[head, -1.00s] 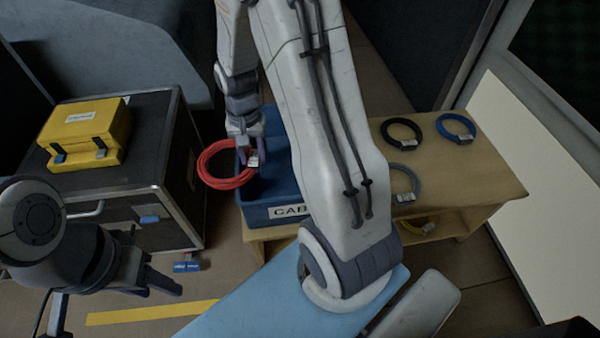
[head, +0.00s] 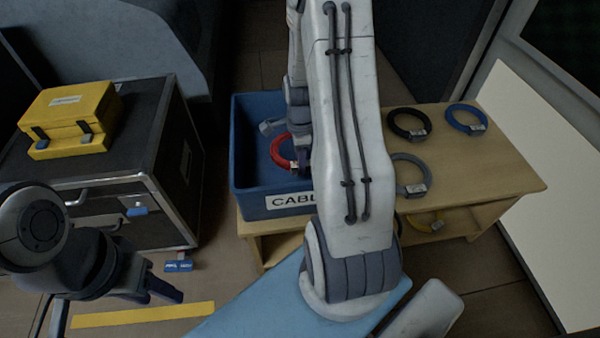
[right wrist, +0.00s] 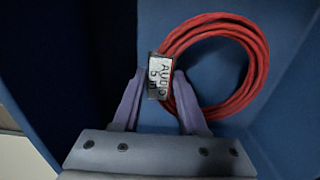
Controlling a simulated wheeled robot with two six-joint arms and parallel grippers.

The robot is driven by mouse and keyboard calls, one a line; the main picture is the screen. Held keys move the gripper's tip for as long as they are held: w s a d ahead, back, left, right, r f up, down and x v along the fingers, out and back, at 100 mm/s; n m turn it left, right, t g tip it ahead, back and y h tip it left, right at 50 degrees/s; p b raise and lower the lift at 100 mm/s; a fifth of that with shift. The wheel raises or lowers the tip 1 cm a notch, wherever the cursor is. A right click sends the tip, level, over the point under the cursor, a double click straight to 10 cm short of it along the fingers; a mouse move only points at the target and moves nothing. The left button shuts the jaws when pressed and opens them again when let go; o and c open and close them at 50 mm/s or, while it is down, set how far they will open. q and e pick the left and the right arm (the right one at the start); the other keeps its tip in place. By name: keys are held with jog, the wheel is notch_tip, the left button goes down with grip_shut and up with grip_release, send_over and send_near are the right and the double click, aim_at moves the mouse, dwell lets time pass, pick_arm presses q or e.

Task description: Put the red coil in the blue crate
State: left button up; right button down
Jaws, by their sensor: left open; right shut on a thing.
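The blue crate (head: 262,203) stands on the left end of the wooden bench, with a "CAB…" label on its front. The red coil (head: 281,152) shows over the crate in the head view, partly hidden by my right arm. My right gripper (head: 300,165) is mostly hidden there. In the right wrist view, the gripper (right wrist: 157,95) is shut on the white "AUDIO 5 m" tag of the red coil (right wrist: 262,60), with blue crate walls around it. I cannot tell whether the coil touches the crate floor. My left gripper (head: 165,293) is open and empty at lower left.
Black (head: 392,122), blue (head: 466,118) and grey (head: 408,159) coils lie on the wooden bench (head: 485,165); a yellow coil (head: 424,222) is on its lower shelf. A yellow case (head: 68,115) sits on a black flight case (head: 150,150) at left.

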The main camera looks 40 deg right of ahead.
jog(key=shift+f+b, duration=0.75)
jog(key=shift+f, duration=1.3)
jog(key=shift+f, duration=0.2)
jog(key=shift+c, duration=2.2)
grip_release()
jog(key=shift+r, duration=0.1)
